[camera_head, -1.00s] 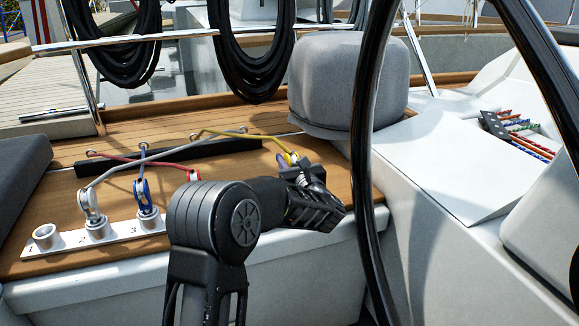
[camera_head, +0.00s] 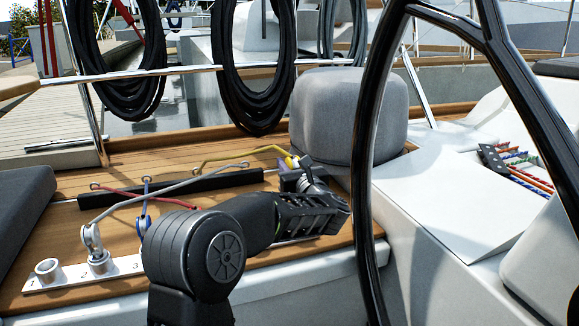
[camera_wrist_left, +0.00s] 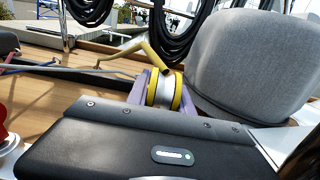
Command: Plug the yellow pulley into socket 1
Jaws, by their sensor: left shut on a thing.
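The yellow pulley (camera_head: 291,162) is held at the tips of my left gripper (camera_head: 293,176), beside the grey headrest-like cushion. In the left wrist view the yellow pulley (camera_wrist_left: 164,90) has a silver middle and sits between the purple finger pads (camera_wrist_left: 140,86). It appears raised above the wooden deck. Its yellow line runs left to the deck. Socket 1 (camera_head: 47,268) is an empty metal ring at the left end of the white strip (camera_head: 75,279), far left of the gripper. My right gripper is out of view.
A grey pulley (camera_head: 92,237) stands in socket 2. A blue pulley (camera_head: 144,222) is partly behind my arm; the red line (camera_head: 140,193) runs behind it too. A black steering wheel (camera_head: 366,160) rises right of the gripper. The grey cushion (camera_head: 350,110) stands close behind.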

